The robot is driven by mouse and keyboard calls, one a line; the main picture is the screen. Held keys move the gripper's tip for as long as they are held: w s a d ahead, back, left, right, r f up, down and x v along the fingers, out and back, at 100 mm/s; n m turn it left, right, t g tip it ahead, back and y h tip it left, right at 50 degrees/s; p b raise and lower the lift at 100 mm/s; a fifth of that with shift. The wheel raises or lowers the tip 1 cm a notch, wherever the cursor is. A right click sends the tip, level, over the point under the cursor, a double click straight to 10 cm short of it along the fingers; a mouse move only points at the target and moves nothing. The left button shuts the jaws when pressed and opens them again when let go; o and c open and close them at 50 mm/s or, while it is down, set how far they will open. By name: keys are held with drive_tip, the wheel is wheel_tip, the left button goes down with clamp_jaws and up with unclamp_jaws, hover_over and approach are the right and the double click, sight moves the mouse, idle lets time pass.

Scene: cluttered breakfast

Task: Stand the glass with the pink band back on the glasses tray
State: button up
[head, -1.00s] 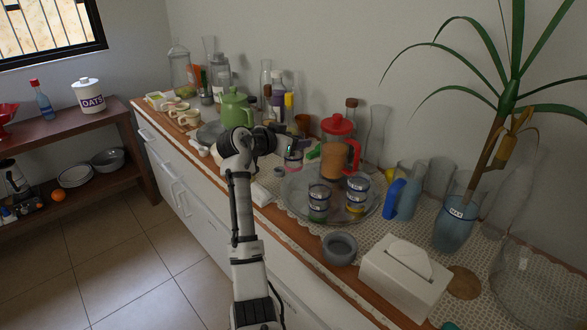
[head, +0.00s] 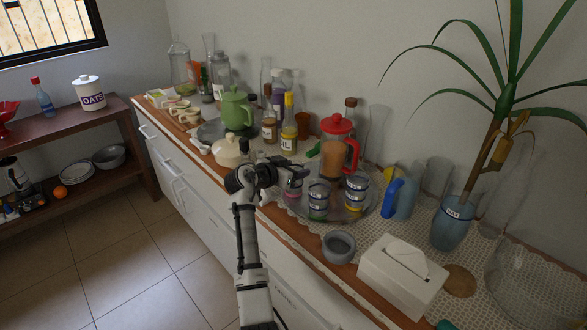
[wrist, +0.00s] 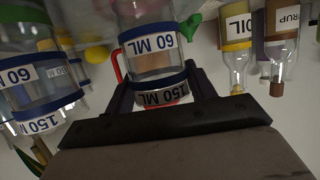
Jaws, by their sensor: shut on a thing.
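My gripper (head: 280,176) is shut on a clear glass with dark bands and a pink patch low down (head: 292,186), at the left end of the round glasses tray (head: 338,214). In the wrist view the fingers (wrist: 160,92) grip both sides of this glass (wrist: 150,62), labelled 60 ML and 150 ML; its base is cut off at the top. The gripper partly hides it in the head view. I cannot tell whether its base touches the tray. A green-banded glass (head: 318,199) and a yellow-banded glass (head: 355,194) stand upright on the tray.
A red-lidded pitcher (head: 335,155) stands behind the glasses. A grey bowl (head: 339,247) and a tissue box (head: 402,275) are in front and right. A cream lidded pot (head: 228,151) and several bottles, including OIL (head: 289,132), stand left. A blue-handled jug (head: 400,195) is right of the tray.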

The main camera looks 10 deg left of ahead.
drive_tip(key=o, duration=1.1)
drive_tip(key=shift+f, duration=0.1)
drive_tip(key=shift+r, duration=0.2)
drive_tip(key=shift+s+a, duration=0.2)
drive_tip(key=shift+s, duration=0.05)
drive_tip(key=b+v, duration=0.2)
drive_tip(key=v, duration=0.9)
drive_tip(key=shift+s+r+b, duration=0.15)
drive_tip(key=shift+s+b, duration=0.05)
drive_tip(key=shift+b, duration=0.1)
drive_tip(key=shift+a, duration=0.1)
